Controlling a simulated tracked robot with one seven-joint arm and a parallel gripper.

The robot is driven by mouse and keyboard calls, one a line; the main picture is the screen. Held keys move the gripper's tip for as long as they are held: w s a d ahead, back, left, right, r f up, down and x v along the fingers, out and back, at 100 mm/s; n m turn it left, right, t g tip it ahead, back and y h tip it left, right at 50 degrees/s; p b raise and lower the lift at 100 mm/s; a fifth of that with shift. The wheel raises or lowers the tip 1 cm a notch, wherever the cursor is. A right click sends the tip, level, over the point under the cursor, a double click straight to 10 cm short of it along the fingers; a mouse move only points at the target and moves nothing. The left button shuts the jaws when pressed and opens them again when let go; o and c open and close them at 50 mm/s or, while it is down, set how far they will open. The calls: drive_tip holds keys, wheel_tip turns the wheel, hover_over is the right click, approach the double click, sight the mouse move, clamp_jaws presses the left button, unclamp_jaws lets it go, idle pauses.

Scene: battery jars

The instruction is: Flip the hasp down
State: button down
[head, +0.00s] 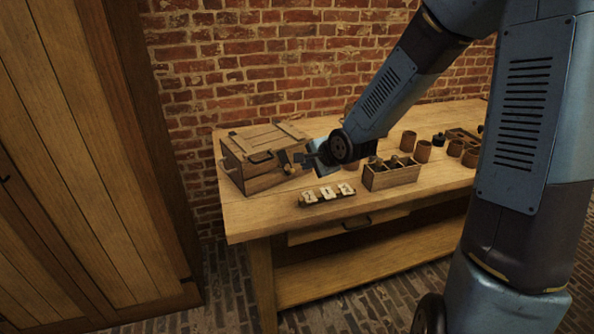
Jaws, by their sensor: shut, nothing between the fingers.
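A wooden chest (265,152) with a slatted lid stands at the left end of the workbench, its lid down. A dark handle or fitting shows on its front. My gripper (288,167) is shut and empty at the chest's front right side, close to the front face. The hasp cannot be made out; it is too small or hidden by my gripper. I cannot tell whether my gripper touches the chest.
On the wooden bench (250,216) are a small tray with pale pieces (326,194), a divided wooden box (391,174) and several brown jars (422,151). A brick wall stands behind. A tall wooden cabinet (85,130) is at left.

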sight(293, 172)
drive_tip(key=shift+x, duration=4.05)
drive_tip(key=shift+f, duration=0.1)
